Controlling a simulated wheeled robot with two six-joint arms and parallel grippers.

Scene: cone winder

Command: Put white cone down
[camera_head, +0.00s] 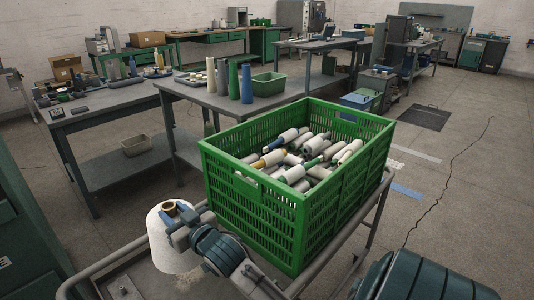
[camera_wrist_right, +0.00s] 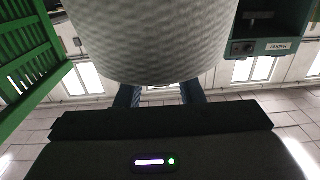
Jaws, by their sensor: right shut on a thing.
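A white cone (camera_head: 168,252) with a brown core end at its top is at the lower left of the head view. My right gripper (camera_head: 180,225) is shut on the white cone near its upper part. In the right wrist view the white cone (camera_wrist_right: 150,40) fills the upper middle, with ribbed yarn showing, and two blue fingers reach toward it. The cone looks upright, slightly tilted, over the near end of the cart (camera_head: 92,268). I cannot tell whether it touches the cart. My left gripper is not in view.
A green crate (camera_head: 255,205) holding several white bobbins stands on the cart, right of the cone. Behind it, a grey table (camera_head: 207,97) carries upright cones and a green bin (camera_head: 268,84). Another workbench (camera_head: 100,102) stands at left. Floor at right is open.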

